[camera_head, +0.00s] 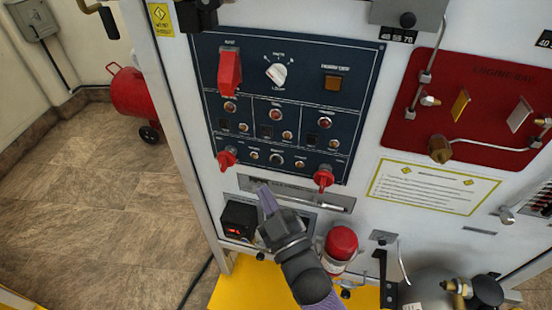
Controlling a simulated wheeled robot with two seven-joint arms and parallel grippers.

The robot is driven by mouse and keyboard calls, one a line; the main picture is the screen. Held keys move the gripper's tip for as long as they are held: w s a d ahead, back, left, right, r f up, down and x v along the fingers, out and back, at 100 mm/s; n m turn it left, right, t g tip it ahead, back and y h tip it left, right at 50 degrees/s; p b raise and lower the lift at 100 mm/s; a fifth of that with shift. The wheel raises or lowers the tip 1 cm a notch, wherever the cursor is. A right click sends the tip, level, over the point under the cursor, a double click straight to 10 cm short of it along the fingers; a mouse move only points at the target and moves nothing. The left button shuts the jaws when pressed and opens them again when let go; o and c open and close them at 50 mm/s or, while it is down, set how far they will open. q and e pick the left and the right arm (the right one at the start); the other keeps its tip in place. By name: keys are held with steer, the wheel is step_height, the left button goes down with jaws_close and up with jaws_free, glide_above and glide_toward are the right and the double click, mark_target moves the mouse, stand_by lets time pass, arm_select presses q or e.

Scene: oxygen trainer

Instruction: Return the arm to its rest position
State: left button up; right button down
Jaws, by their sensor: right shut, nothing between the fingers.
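My right gripper (266,198) is shut and empty. Its arm comes up from the bottom middle, and its fingers point up and left. The fingertips are just in front of a grey slotted strip (318,197) under the dark blue control panel (205,60). I cannot tell whether they touch it. The panel carries a red lever (230,72), a white rotary knob (277,73), an amber button (332,83) and two red knobs near its lower edge. My left gripper does not show.
A red canister (341,243) stands close to the right of my arm. A small black box with a lit red display (238,219) is to its left. A red engine panel with pipes (470,95) is at the right. The floor (80,220) at the left is open, with a red tank (130,95) behind.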

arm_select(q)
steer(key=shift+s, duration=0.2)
arm_select(e)
steer(key=s+d+f+m+g+h, duration=0.1)
steer(key=s+d+f+g+h, duration=0.2)
steer(key=f, duration=0.6)
steer(key=s+d+f+m+g+h, duration=0.1)
steer(key=s+d+f+m+g, duration=0.15)
steer(key=s+f, duration=0.45)
steer(key=s+d+f+m+g+h, duration=0.1)
steer(key=s+d+f+g+h, duration=0.2)
steer(key=f, duration=0.8)
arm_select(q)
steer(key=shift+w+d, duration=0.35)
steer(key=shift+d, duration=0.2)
arm_select(e)
steer(key=s+d+f+m+g, duration=0.1)
steer(key=s+d+f+g, duration=0.2)
steer(key=s, duration=0.5)
steer(key=s+d+f+m+g+h, duration=0.1)
steer(key=s+d+f+g, duration=0.2)
steer(key=s, duration=0.6)
steer(key=s+d+f+m+g+h, duration=0.1)
steer(key=s+d+f+g, duration=0.3)
steer(key=s, duration=0.5)
steer(key=shift+d+g, duration=0.25)
steer(key=shift+g, duration=0.1)
